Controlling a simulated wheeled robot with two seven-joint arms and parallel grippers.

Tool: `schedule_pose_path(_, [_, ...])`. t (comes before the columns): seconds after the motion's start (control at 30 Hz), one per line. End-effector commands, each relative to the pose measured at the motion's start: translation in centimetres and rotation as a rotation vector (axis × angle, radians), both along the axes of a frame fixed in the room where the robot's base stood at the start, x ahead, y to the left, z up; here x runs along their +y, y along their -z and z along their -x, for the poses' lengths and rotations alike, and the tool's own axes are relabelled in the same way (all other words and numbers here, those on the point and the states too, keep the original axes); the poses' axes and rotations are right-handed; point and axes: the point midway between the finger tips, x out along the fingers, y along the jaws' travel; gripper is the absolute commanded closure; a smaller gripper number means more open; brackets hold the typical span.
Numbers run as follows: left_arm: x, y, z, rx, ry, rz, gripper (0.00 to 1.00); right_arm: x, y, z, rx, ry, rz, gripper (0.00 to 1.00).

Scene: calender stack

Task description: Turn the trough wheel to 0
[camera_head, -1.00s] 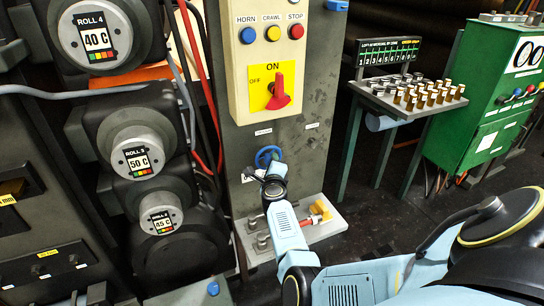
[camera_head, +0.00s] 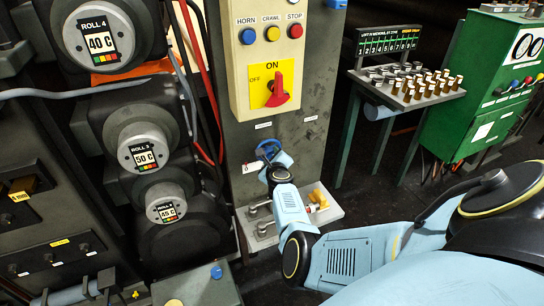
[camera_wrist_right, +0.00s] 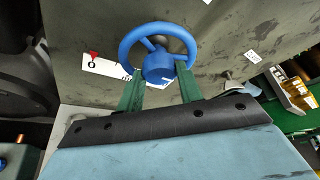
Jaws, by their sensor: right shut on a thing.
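The trough wheel is a small blue handwheel (camera_head: 269,147) low on the grey column. In the right wrist view the blue wheel (camera_wrist_right: 158,28) shows a round hub and spokes. A white scale plate (camera_wrist_right: 118,68) with a 0 and a red pointer mark (camera_wrist_right: 94,56) lies behind its left side, partly covered. My right gripper (camera_head: 275,161) is at the wheel; its green fingers (camera_wrist_right: 159,82) are shut on the wheel from the near side, one finger on each side of the hub. The gripper hides part of the wheel in the head view. My left gripper is in no view.
A ledge (camera_head: 330,215) with a yellow-and-red fitting (camera_head: 318,197) sits below right. Rolls (camera_head: 143,153) stand left. A peg table (camera_head: 412,90) and green cabinet (camera_head: 480,125) stand right.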

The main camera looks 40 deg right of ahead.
Motion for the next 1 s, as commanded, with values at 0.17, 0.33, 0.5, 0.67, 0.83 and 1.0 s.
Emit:
schedule_pose_path(0.17, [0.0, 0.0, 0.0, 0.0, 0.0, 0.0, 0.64, 0.0, 0.0, 0.0, -0.004, 0.001, -0.005, 0.87])
schedule_pose_path(0.33, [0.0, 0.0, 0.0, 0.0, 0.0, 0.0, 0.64, 0.0, 0.0, 0.0, -0.003, 0.001, -0.004, 0.48])
schedule_pose_path(0.5, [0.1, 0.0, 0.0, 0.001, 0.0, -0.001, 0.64, 0.0, 0.0, 0.0, -0.002, 0.001, -0.002, 0.42])
schedule_pose_path(0.67, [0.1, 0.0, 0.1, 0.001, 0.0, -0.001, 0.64, 0.1, 0.0, 0.0, -0.001, 0.001, -0.002, 0.42])
schedule_pose_path(0.83, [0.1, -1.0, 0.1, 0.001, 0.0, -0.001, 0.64, 0.7, -0.4, 0.9, 0.0, -0.001, -0.003, 0.42])
schedule_pose_path(1.0, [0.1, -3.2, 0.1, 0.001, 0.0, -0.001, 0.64, 2.3, -1.5, 3.3, 0.001, 0.001, -0.004, 0.42])
